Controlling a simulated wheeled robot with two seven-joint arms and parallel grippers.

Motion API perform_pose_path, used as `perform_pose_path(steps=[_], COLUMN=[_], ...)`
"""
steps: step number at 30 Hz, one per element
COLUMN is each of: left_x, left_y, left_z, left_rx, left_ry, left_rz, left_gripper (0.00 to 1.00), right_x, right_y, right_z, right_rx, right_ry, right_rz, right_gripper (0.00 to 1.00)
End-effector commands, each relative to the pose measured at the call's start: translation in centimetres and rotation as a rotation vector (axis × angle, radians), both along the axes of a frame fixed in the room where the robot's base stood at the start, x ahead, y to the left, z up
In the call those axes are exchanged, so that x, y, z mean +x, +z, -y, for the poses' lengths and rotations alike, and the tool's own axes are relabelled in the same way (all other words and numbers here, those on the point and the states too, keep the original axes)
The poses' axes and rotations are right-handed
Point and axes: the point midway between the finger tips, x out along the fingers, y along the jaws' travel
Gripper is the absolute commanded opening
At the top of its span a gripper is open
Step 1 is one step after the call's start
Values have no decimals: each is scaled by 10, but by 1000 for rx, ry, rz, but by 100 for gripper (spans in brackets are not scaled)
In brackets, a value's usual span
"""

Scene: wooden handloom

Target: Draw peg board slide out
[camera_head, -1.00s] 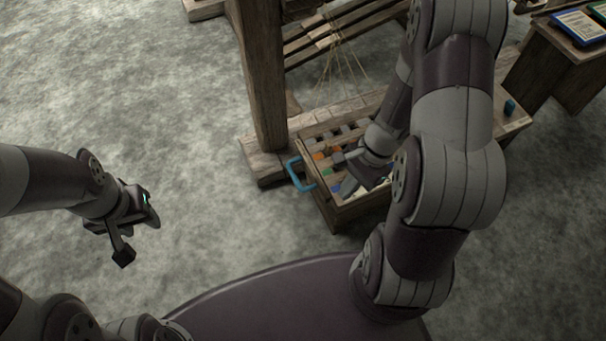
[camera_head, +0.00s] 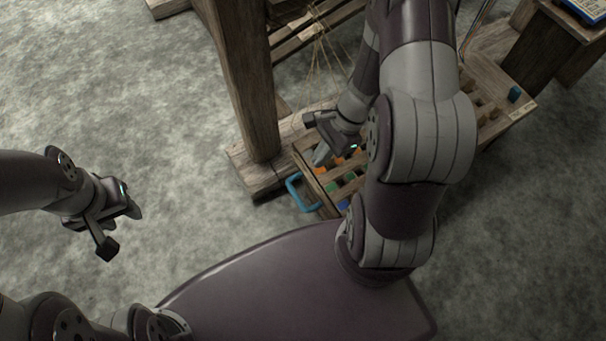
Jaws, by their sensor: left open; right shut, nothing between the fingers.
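The peg board slide (camera_head: 308,168) is a shallow wooden tray with slots and coloured pegs, low at the foot of the loom. A light-blue handle (camera_head: 296,192) sticks out from its left end. My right gripper (camera_head: 317,139) is shut and empty over the far left part of the board; whether it touches anything is unclear. My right arm hides much of the board. My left gripper (camera_head: 122,229) is open and empty above the floor, well left of the handle.
A thick wooden loom post (camera_head: 245,90) rises just behind the board, with hanging threads (camera_head: 325,60) beside it. The floor left of the handle is clear.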

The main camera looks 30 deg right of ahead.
Motion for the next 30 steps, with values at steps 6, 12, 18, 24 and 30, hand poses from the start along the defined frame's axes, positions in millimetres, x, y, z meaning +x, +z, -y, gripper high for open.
perform_pose_path(steps=[6,12,18,24,30], left_x=[0,0,0,0,0], left_y=[-21,-54,-73,-77,-76], left_z=[0,0,0,0,0], left_rx=[0,0,0,0,0], left_ry=[0,0,0,0,0], left_rz=[0,0,0,0,0], left_gripper=[43,43,43,43,43], right_x=[-1,-2,-3,-4,-4], right_y=[-25,-63,-86,-90,-90], right_z=[-9,-27,-40,-44,-44], right_rx=[0,0,0,0,0], right_ry=[3,3,2,0,0], right_rz=[-1,-1,0,0,0], right_gripper=[0,0,0,0,0])
